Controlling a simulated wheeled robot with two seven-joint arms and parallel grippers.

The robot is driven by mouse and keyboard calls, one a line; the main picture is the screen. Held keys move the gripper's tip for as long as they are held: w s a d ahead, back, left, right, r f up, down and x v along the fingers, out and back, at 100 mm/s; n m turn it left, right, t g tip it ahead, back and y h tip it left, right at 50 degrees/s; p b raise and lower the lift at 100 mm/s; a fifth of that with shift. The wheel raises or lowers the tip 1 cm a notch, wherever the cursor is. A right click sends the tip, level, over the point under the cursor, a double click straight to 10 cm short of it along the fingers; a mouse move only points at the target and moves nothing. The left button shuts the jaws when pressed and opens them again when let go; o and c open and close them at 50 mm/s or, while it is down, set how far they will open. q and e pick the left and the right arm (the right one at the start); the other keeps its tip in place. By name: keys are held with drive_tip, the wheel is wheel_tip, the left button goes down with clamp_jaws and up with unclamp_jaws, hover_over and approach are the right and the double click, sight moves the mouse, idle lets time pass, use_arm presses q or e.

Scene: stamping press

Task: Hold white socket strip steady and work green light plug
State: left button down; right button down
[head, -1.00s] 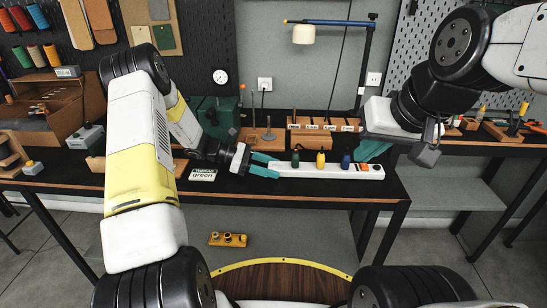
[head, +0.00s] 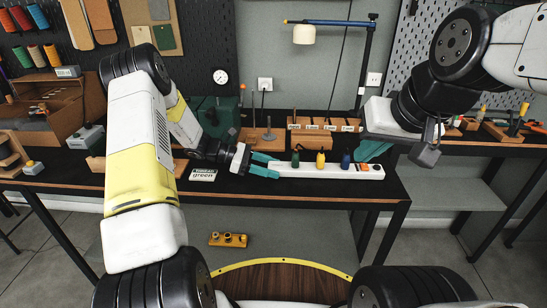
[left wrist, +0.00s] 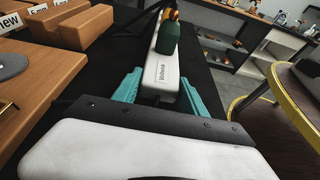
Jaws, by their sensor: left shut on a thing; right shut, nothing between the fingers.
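The white socket strip (head: 305,171) lies on the black table top, with a green plug (head: 295,160), a yellow plug (head: 320,161) and a blue plug (head: 345,161) standing in it. An orange switch (head: 365,168) is near its right end. My left gripper (head: 265,166) is shut on the strip's left end; in the left wrist view its teal fingers (left wrist: 157,88) lie on both sides of the strip (left wrist: 160,76), with the green plug (left wrist: 167,41) just beyond. My right gripper (head: 373,150) is shut and empty, behind the strip's right end, partly hidden by its own wrist.
A small sign reading "green" (head: 203,174) stands left of the strip. A labelled wooden organiser (head: 314,128) and a lamp (head: 304,34) are behind. The black table (head: 325,192) is clear in front of the strip.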

idle(0.5)
idle(1.0)
use_arm(q)
drive_tip(key=c, duration=0.6)
unclamp_jaws()
drive_tip(key=shift+o, duration=0.2)
drive_tip(key=v, duration=1.2)
drive_tip(key=shift+r, duration=0.15)
